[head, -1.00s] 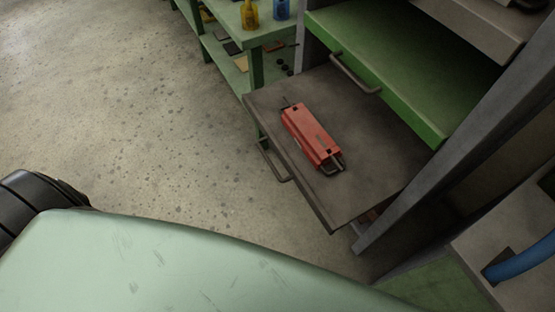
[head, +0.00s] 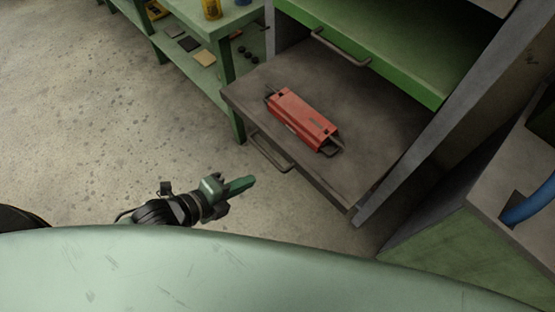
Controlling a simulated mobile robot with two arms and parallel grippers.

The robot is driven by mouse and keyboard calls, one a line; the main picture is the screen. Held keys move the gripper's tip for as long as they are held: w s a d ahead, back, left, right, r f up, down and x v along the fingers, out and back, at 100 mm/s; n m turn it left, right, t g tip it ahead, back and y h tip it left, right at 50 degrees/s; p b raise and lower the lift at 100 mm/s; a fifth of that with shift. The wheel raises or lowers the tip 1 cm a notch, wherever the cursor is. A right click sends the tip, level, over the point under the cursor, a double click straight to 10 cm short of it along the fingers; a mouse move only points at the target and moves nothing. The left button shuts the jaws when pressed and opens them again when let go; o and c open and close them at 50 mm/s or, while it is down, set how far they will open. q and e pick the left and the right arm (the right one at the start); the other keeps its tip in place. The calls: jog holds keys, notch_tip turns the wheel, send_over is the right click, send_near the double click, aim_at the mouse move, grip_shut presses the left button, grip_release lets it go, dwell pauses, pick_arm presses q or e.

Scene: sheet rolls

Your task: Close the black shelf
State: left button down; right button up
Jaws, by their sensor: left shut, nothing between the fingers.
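The black shelf (head: 235,92) is a dark pull-out tray standing out from a cabinet at the right of the head view. A bar handle (head: 270,155) is on its front edge. A red tool-like block (head: 303,115) with dark ends lies on the shelf. My left gripper (head: 242,185) is shut and empty, with its green fingers pointing right. It is in front of the shelf, a little below and left of the handle, and looks apart from it. My right gripper is not in view.
A green shelf (head: 400,60) with its own handle is above the black one. A green workbench (head: 222,22) with bottles and small items stands behind at the left. A grey-topped green cabinet (head: 430,240) is at the lower right. The concrete floor (head: 90,120) at left is clear.

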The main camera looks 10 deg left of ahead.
pick_arm(q)
send_near(291, 158)
notch_tip(291, 158, down, 3)
jog(key=w+d, duration=0.1)
jog(key=w, duration=0.1)
jog(key=shift+w+d+f, duration=0.1)
jog(key=shift+w+d, duration=0.95)
jog(key=shift+w, duration=0.1)
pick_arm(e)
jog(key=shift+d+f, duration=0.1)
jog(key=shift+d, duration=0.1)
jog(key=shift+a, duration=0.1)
pick_arm(q)
jog(key=shift+w, duration=0.1)
